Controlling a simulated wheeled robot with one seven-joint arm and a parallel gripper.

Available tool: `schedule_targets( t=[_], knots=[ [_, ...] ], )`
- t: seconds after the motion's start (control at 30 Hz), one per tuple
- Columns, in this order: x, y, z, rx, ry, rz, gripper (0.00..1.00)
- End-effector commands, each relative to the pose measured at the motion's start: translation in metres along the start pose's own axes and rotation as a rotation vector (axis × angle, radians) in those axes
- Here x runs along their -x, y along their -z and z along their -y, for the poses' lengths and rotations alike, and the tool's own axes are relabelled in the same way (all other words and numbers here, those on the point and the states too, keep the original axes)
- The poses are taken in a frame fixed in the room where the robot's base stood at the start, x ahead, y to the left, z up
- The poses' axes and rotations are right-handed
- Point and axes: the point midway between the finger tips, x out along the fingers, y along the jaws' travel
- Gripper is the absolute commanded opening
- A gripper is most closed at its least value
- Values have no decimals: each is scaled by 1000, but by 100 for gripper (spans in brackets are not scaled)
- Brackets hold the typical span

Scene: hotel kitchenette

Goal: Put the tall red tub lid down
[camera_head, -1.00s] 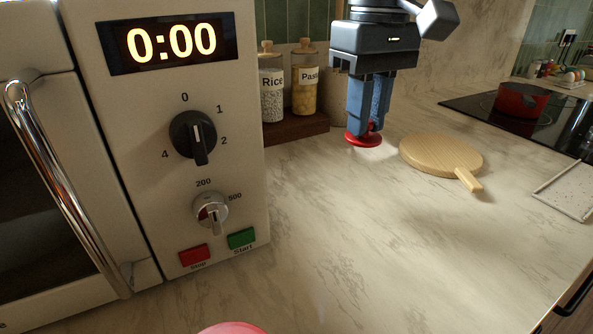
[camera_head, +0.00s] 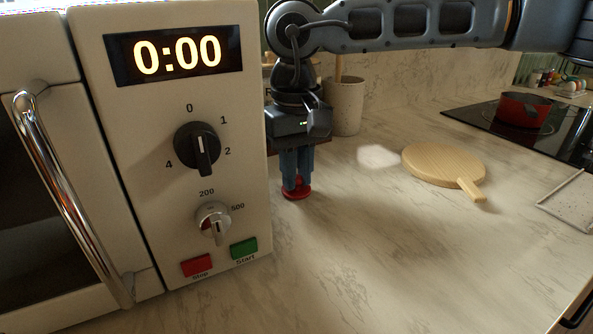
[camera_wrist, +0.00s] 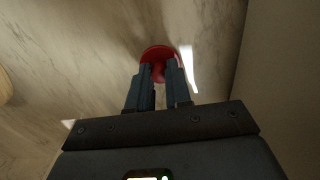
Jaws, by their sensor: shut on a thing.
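The red tub lid (camera_head: 297,194) is a round red disc below my gripper (camera_head: 297,186), close beside the right side of the microwave. My gripper is shut on it, with the fingers pointing down. In the wrist view the lid (camera_wrist: 158,53) shows between and beyond the fingertips (camera_wrist: 159,72). The lid is at or just above the marble countertop (camera_head: 350,240); I cannot tell whether it touches.
The microwave (camera_head: 255,140) stands directly left of my gripper. A utensil crock (camera_head: 346,106) is behind, and a round wooden board (camera_head: 440,163) lies to the right. A red pot (camera_head: 522,110) sits on the hob at the far right. The counter in front is clear.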

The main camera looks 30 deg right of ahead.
Motion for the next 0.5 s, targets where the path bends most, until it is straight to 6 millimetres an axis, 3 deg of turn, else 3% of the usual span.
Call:
schedule_targets(
  t=[0.37, 0.4, 0.5],
  knots=[
    [-6, 0, 0, 0, -1, -1, 0],
    [-6, 0, 0, 0, -1, -1, 20],
    [-5, 0, 0, 0, -1, -1, 29]
  ],
)
